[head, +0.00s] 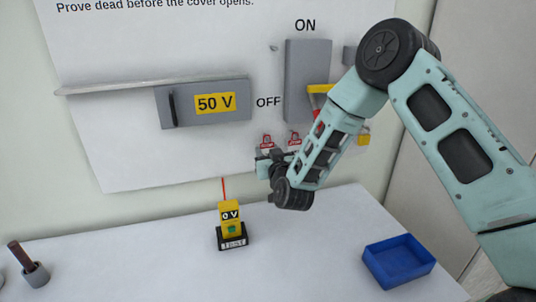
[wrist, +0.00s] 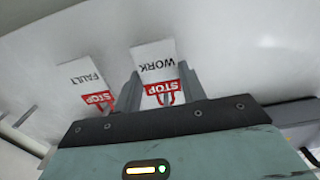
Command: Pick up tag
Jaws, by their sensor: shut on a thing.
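In the wrist view, my gripper (wrist: 160,90) has its two fingers on either side of a white tag (wrist: 156,58). The tag is marked WORK and has a red STOP sign. The gripper is shut on it. A second white tag (wrist: 84,80), marked FAULT with a red STOP sign, hangs beside it, outside the fingers. In the head view, my gripper (head: 265,163) is at the wall board, below two small red-marked pieces, a left one (head: 266,140) and a right one (head: 294,138). The held tag cannot be made out there; the gripper and arm cover that spot.
A yellow tester (head: 230,215) reading 0 V stands on the bench below. A blue tray (head: 398,260) is at the right of the bench. A grey box (head: 203,103) marked 50 V and an ON/OFF switch box (head: 303,75) are on the board. The bench's middle right is clear.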

